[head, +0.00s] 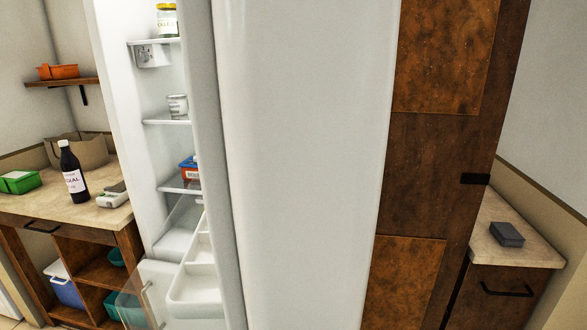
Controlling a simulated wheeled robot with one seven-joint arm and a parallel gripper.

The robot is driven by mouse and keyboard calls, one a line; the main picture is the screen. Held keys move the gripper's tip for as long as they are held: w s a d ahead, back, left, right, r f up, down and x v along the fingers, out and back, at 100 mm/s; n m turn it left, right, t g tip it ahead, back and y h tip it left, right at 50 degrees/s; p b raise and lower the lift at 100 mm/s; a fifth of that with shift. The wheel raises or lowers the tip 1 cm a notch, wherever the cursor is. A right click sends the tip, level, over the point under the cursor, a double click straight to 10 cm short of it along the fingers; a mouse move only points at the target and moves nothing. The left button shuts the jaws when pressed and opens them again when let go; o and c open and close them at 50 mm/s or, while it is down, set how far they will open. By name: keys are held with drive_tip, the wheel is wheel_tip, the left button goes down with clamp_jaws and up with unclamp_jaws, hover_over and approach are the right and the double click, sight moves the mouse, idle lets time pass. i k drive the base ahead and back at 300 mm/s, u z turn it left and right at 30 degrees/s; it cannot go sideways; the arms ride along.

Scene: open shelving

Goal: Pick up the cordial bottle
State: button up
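The cordial bottle (72,175) is dark with a white label and stands upright on the wooden counter (104,216) at the left of the head view. Part of its label reads "DIAL". My gripper does not show in this view.
An open fridge (143,95) with jars and a box on its shelves stands right of the counter; its white door (300,160) fills the middle. By the bottle are a green container (20,182), a paper bag (88,150) and a small pale object (112,199).

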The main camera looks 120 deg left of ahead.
sight(71, 166)
drive_tip(key=u, duration=0.8)
drive_tip(key=i, duration=0.25)
drive_tip(key=u, duration=0.1)
